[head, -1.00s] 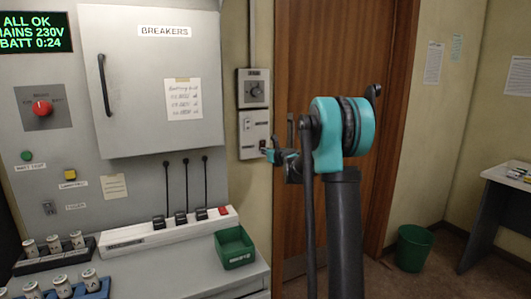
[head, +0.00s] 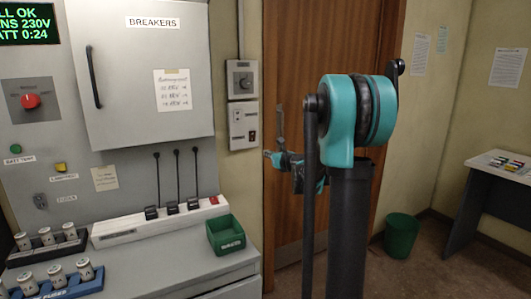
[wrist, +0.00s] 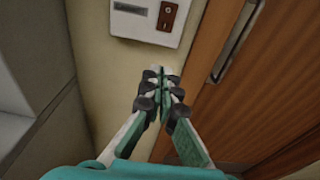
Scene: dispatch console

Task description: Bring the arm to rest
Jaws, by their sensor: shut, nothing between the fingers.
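My gripper (head: 267,154) is in front of the wall and door frame, just below and right of the switch box (head: 243,125). In the wrist view my gripper (wrist: 160,75) is shut, its fingertips together with nothing between them. The switch box (wrist: 135,12) is beyond the fingertips there, with a dark red-brown rocker (wrist: 168,15) on it. The fingertips appear apart from the box. My arm is raised and bent, with its large teal joint in front of the door.
A brown door (head: 300,60) stands behind my arm. The breaker cabinet (head: 140,100) and console are at left, with a green tray (head: 226,235) on the console's near right corner. A green bin (head: 400,236) and a desk (head: 490,180) are at right.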

